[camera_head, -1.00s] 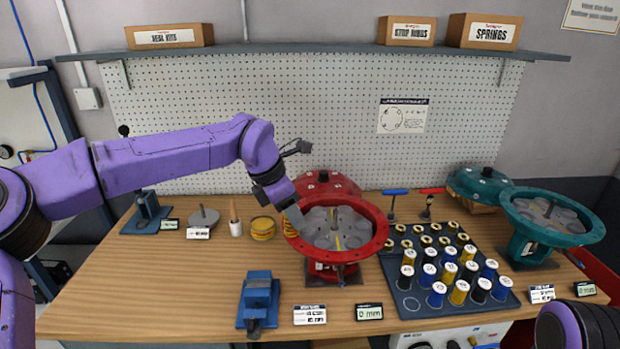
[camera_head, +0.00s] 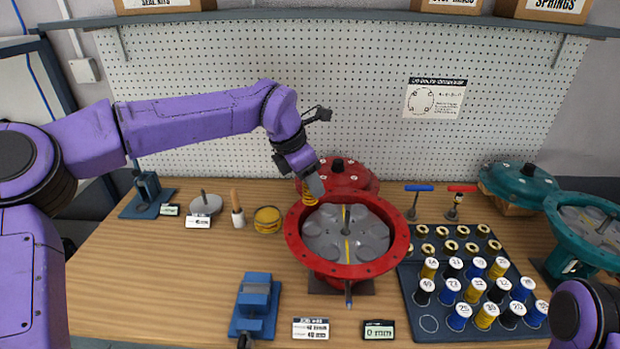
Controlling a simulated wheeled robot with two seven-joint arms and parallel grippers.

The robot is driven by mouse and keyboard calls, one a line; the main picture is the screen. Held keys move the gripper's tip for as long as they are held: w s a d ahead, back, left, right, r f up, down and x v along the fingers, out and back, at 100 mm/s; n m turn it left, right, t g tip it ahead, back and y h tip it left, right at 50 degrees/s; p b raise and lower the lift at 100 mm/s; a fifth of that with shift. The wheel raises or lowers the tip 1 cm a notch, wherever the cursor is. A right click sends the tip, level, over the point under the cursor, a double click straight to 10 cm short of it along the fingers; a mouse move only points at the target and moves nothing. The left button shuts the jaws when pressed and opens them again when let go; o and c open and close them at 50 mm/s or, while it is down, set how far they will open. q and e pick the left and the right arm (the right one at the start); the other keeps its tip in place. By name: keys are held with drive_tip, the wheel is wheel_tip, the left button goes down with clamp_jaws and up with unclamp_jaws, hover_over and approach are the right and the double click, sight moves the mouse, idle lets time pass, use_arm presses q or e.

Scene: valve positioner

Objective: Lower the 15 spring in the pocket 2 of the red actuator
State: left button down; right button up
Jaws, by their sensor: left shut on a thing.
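The red actuator (camera_head: 390,262) stands open at the middle of the bench, its grey interior with several round pockets (camera_head: 325,248) around a central stem. I cannot read any pocket number. My left gripper (camera_head: 312,186) is shut on a yellow coil spring (camera_head: 308,197), held near the actuator's back left rim. The spring's lower end overlaps that rim in the picture; I cannot tell whether they touch. Its number is not visible. My right gripper is not in view; only part of my right arm shows at the lower right.
A dark rack (camera_head: 412,290) of numbered blue, yellow and black springs stands to the right, with one empty front-left spot. The red cover (camera_head: 350,178) lies behind the actuator. A teal actuator (camera_head: 558,232) is at far right, a blue vise (camera_head: 256,305) at front left.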

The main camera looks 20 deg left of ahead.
sight(313, 203)
use_arm(q)
drive_tip(key=b+x, duration=0.1)
drive_tip(key=x, duration=0.1)
drive_tip(key=shift+w+f+b, duration=0.1)
drive_tip(key=shift+f+b, duration=0.25)
drive_tip(key=shift+b, duration=0.05)
drive_tip(key=shift+s+a+f+b, duration=0.1)
drive_tip(key=shift+f+b, duration=0.4)
drive_tip(key=shift+b, duration=0.05)
drive_tip(key=shift+s+a+f+b, duration=0.1)
drive_tip(key=shift+f+b, duration=0.45)
drive_tip(key=shift+w+f+b, duration=0.15)
drive_tip(key=shift+f+b, duration=0.7)
drive_tip(key=shift+f, duration=0.1)
drive_tip(key=shift+f+p, duration=0.1)
drive_tip(key=shift+p, duration=0.2)
drive_tip(key=shift+f+b, duration=0.95)
drive_tip(key=shift+f, duration=0.6)
drive_tip(key=c, duration=0.6)
unclamp_jaws()
